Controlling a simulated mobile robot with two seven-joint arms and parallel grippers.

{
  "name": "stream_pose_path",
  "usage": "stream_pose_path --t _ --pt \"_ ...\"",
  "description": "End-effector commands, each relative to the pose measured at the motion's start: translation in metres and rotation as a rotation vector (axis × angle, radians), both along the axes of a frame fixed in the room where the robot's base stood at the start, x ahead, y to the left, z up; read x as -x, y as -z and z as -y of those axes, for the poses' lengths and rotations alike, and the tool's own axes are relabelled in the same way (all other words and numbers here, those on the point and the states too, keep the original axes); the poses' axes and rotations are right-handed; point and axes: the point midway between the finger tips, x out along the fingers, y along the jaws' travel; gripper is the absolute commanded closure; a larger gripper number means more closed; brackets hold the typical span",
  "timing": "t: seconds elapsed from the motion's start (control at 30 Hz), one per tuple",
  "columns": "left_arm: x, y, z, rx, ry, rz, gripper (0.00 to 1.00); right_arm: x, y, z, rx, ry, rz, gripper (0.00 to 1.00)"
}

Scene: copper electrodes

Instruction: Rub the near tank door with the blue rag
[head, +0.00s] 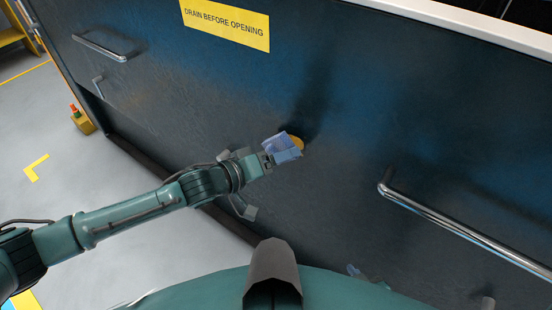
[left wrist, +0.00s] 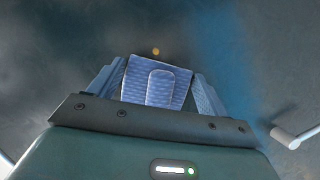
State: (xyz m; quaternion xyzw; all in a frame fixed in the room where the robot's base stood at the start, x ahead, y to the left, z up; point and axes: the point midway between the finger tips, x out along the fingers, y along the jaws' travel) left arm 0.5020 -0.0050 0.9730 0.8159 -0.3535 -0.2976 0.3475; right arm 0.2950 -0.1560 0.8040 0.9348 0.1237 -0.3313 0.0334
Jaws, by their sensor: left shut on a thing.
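The tank door (head: 200,105) is a large dark grey-blue panel that fills most of the head view. My left gripper (head: 268,160), on the arm from the left, is shut on the blue rag (head: 284,147) in front of the door. In the left wrist view the folded, patterned rag (left wrist: 157,83) sits between the fingers, with the door surface (left wrist: 80,45) beyond it. I cannot tell whether the rag touches the door. A small part at the lower edge, possibly my right gripper (head: 357,272), is mostly hidden by my body; its jaws cannot be read.
A small orange-yellow round spot (head: 298,142) shows beside the rag. Chrome bar handles stick out at the right (head: 455,228) and upper left (head: 100,48). A yellow sign (head: 225,24) reads "DRAIN BEFORE OPENING".

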Motion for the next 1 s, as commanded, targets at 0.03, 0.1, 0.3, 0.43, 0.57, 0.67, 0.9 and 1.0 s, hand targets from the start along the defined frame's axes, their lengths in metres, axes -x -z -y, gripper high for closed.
stream_pose_path --t 0.03,0.1,0.3,0.43,0.57,0.67,0.9,1.0 --pt "-0.001 0.0 0.001 0.001 0.001 0.0 0.41 0.0 0.0 0.0 0.0 0.0 0.0 0.64" --pt "-0.002 0.0 0.002 0.001 0.001 0.0 0.41 0.0 0.0 0.0 0.0 0.0 0.0 0.64" --pt "-0.005 0.0 0.004 0.0 0.0 0.0 0.41 0.0 0.001 0.0 0.0 0.0 0.0 0.64" --pt "-0.007 0.0 0.006 0.0 0.001 0.001 0.41 0.0 0.001 0.0 0.0 0.0 0.0 0.64" --pt "-0.01 0.0 0.007 0.001 0.0 0.002 0.41 0.0 0.002 0.0 0.0 0.0 0.0 0.64" --pt "-0.012 0.0 0.008 0.001 0.0 0.001 0.41 0.0 0.002 0.0 0.0 0.0 0.0 0.64" --pt "-0.015 0.0 0.011 0.001 0.001 0.0 0.41 0.0 0.002 0.0 0.0 0.0 0.0 0.64" --pt "-0.016 0.0 0.012 -0.001 0.0 0.001 0.41 0.0 0.002 0.0 0.0 0.0 0.0 0.64"
